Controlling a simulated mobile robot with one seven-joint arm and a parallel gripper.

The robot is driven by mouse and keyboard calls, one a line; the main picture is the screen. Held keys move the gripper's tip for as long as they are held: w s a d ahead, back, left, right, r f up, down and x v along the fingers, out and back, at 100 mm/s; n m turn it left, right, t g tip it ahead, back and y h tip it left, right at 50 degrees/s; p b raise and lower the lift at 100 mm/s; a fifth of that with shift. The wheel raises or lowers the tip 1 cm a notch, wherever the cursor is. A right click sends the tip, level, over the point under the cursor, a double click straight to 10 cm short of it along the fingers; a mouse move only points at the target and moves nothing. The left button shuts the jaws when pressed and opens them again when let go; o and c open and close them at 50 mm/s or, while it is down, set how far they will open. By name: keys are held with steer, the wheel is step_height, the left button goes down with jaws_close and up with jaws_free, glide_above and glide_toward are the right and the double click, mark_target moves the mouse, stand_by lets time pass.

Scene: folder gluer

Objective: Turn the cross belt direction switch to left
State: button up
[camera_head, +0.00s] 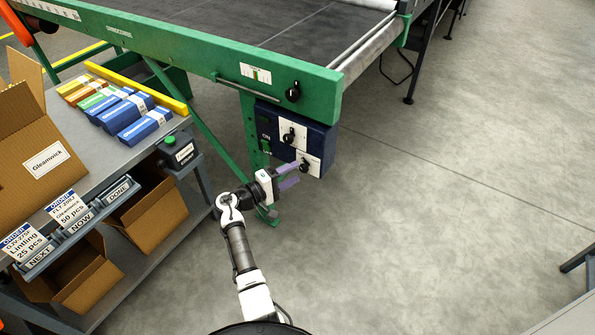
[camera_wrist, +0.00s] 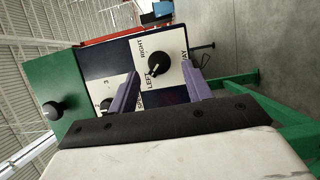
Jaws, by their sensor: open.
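The direction switch is a black knob (camera_wrist: 157,64) on a white plate (camera_wrist: 172,78) with RIGHT and LEFT lettering in the wrist view. In the head view the knob (camera_head: 304,166) is the lower one on the dark blue control box (camera_head: 322,150). My gripper (camera_head: 296,174) is open, with its purple fingers pointing at this plate. In the wrist view the fingertips of my gripper (camera_wrist: 162,72) appear on either side of the knob, with a gap to each. I cannot tell whether they reach around it or stop short. My fingers hide part of the lettering.
Another knob (camera_head: 288,135) sits above on the same box, and its plate carries numbers in the wrist view. A third black knob (camera_head: 293,93) is on the green conveyor frame (camera_head: 200,65). A grey table (camera_head: 140,155) with cartons stands left.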

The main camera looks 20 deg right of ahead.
steer(key=v, duration=1.1)
steer(key=shift+b, duration=0.35)
